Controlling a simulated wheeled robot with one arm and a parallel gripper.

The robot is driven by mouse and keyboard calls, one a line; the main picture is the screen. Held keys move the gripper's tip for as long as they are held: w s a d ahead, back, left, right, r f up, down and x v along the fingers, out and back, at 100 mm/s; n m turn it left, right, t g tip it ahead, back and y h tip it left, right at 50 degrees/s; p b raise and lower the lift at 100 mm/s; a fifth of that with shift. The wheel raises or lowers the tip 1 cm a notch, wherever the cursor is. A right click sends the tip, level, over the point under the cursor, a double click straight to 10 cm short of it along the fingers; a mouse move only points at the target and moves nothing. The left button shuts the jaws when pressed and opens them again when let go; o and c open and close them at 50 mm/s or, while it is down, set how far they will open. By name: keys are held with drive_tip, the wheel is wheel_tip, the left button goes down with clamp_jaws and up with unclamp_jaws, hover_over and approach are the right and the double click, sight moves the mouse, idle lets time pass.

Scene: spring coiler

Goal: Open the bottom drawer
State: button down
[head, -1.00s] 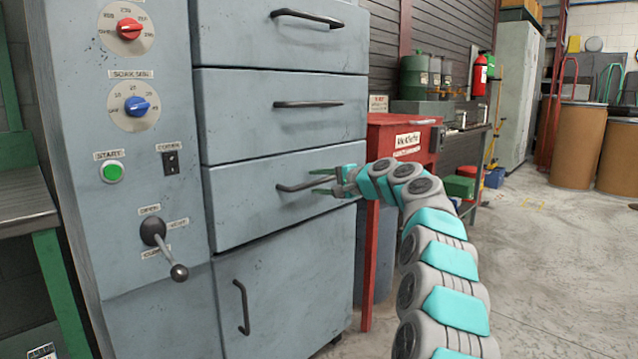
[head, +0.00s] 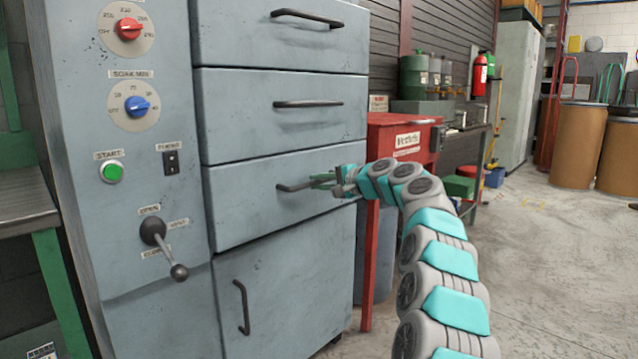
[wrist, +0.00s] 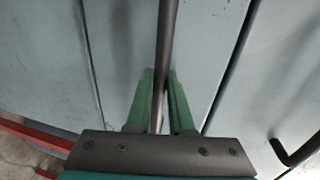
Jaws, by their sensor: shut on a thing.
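The bottom drawer (head: 240,205) is the lowest of three grey drawers in the cabinet, above a door. Its front looks flush with the cabinet. My gripper (head: 322,181) is at the right part of the bottom drawer's dark bar handle (head: 291,187). In the wrist view the green fingers of my gripper (wrist: 160,95) lie on both sides of the handle (wrist: 166,45) and are shut on it. The fingers hide the handle's right end in the head view.
The door below has a vertical handle (head: 242,307). A control panel with a lever (head: 165,248) is at the left. A red cabinet (head: 392,140) stands close on the right, behind my arm. The floor (head: 560,270) at right is clear.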

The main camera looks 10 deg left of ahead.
drive_tip(key=shift+s+d, duration=0.1)
idle(0.8)
drive_tip(key=f+b+v, duration=0.1)
drive_tip(key=f+v, duration=0.2)
drive_tip(key=v, duration=1.2)
drive_tip(key=s+d+f+b+v, duration=0.1)
drive_tip(key=f+b+v, duration=0.1)
drive_tip(key=v, duration=1.4)
drive_tip(key=shift+f, duration=0.9)
drive_tip(key=shift+w+d, duration=0.1)
drive_tip(key=c, duration=0.8)
unclamp_jaws()
drive_tip(key=shift+r, duration=0.1)
